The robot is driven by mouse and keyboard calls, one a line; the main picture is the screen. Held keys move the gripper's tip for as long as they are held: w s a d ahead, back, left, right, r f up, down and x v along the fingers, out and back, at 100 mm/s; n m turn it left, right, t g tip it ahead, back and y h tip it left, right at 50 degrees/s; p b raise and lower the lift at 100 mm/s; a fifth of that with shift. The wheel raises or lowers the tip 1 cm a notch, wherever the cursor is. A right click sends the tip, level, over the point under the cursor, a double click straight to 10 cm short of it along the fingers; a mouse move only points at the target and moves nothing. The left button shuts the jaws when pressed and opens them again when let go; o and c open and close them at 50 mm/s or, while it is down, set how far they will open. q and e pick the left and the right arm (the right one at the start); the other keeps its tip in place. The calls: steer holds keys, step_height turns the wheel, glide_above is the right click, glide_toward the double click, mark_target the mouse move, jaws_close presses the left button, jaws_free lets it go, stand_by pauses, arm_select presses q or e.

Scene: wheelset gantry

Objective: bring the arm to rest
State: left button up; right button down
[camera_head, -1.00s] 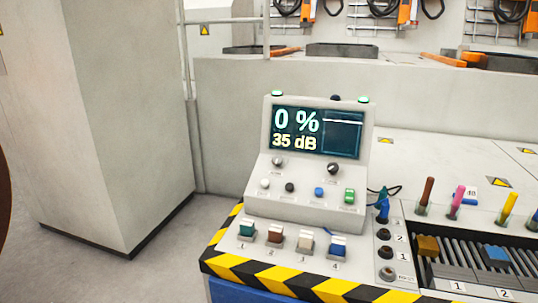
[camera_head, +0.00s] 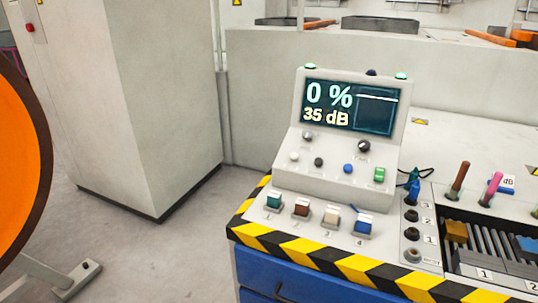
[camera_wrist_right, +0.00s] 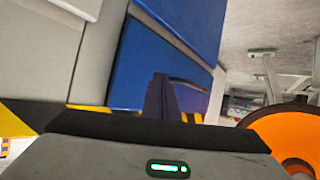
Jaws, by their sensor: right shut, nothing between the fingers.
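My right gripper (camera_wrist_right: 158,98) shows only in the right wrist view. Its dark fingers are together with nothing between them, in front of the blue drawer fronts (camera_wrist_right: 180,45) of the workbench. I cannot tell the exact gap between fingers and drawers. Neither arm shows in the head view, and my left gripper is in no view.
The bench's black-and-yellow edge (camera_head: 325,262) carries a console with a screen (camera_head: 350,107) reading 0 % and 35 dB. A grey cabinet (camera_head: 150,100) stands at left. An orange wheel-like disc (camera_head: 20,165) is at the far left. Open floor (camera_head: 175,245) lies between.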

steer(key=s+a+f+n+g+h, duration=0.1)
steer(key=s+a+f+n+g, duration=0.25)
steer(key=s+f, duration=0.45)
steer(key=a+r+m, duration=0.2)
steer(key=a+m, duration=0.3)
steer(key=a, duration=0.5)
steer(key=shift+w+a+r+y+p, duration=0.15)
steer(key=shift+a+r+y+p, duration=0.15)
steer(key=shift+y+p, duration=0.15)
steer(key=shift+f, duration=0.1)
